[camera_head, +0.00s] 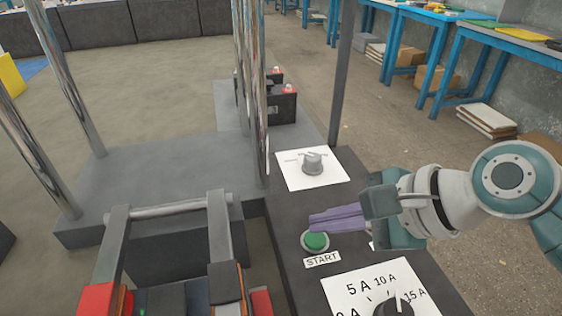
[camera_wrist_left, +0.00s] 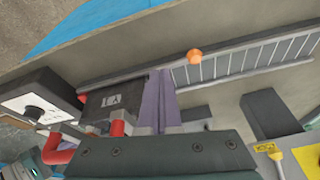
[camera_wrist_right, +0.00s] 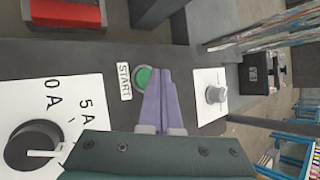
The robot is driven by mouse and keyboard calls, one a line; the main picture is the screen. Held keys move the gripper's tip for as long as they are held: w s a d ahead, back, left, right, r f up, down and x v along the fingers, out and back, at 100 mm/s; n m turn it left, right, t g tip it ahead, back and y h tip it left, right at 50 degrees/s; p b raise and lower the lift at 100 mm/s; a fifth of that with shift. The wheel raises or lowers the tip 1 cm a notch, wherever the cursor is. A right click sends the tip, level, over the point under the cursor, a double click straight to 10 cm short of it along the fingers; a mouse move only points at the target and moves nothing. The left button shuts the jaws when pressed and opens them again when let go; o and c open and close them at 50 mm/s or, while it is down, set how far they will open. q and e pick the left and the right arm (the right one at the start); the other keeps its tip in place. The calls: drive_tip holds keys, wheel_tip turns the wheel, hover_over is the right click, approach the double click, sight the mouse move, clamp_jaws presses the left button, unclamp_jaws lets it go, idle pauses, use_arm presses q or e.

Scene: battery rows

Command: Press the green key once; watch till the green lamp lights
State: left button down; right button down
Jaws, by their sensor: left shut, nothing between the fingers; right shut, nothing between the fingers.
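The green START key (camera_head: 316,242) is a round button in a metal ring on the dark panel. It also shows in the right wrist view (camera_wrist_right: 141,77), beside its START label. My right gripper (camera_head: 312,222) is shut and empty, its purple fingertips (camera_wrist_right: 157,70) at the key's edge. They cover part of the ring; I cannot tell whether they touch it. My left gripper (camera_wrist_left: 160,75) shows only in the left wrist view, shut and empty, in front of a black box (camera_wrist_left: 113,101) with red parts.
A knob on a white plate (camera_head: 311,163) stands behind the key, and an ampere dial (camera_head: 393,306) in front. Chrome posts (camera_head: 253,95) rise to the left. A black battery (camera_head: 280,105) with red caps stands at the back. An orange knob (camera_wrist_left: 194,56) shows in the left wrist view.

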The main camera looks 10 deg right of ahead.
sight(324, 241)
drive_tip(key=shift+f, duration=0.15)
drive_tip(key=shift+f, duration=0.25)
drive_tip(key=shift+f, duration=0.4)
idle(0.8)
drive_tip(key=shift+r+p, duration=0.8)
drive_tip(key=shift+p, duration=0.15)
drive_tip(key=shift+r, duration=0.1)
wheel_tip(324, 241, up, 5)
drive_tip(key=p, duration=0.6)
